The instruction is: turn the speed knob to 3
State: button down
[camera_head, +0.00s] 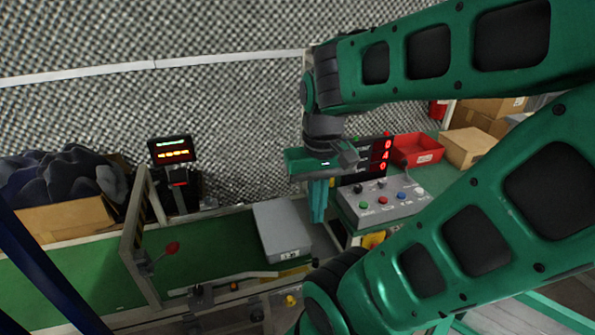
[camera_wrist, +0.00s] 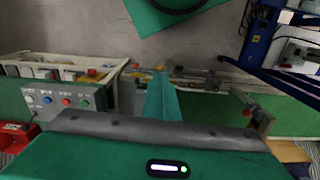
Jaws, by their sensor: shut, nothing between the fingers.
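The grey control panel (camera_head: 385,208) stands on the green bench right of my gripper in the head view. It carries coloured buttons and small dark knobs, such as one near its left back edge (camera_head: 358,188). I cannot tell which is the speed knob, and its labels and setting are too small to read. In the wrist view the panel (camera_wrist: 60,113) lies at the left. My gripper (camera_head: 318,219) points down, shut and empty, left of the panel and apart from it. Its green fingers (camera_wrist: 162,98) show together in the wrist view.
A display with red characters (camera_head: 384,154) stands behind the panel. A red bin (camera_head: 417,149) and cardboard box (camera_head: 464,147) lie to its right. A grey box (camera_head: 282,230) sits on the green conveyor (camera_head: 215,243), left of my gripper.

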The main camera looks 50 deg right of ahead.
aim_at(358, 188)
jog(key=z, duration=1.85)
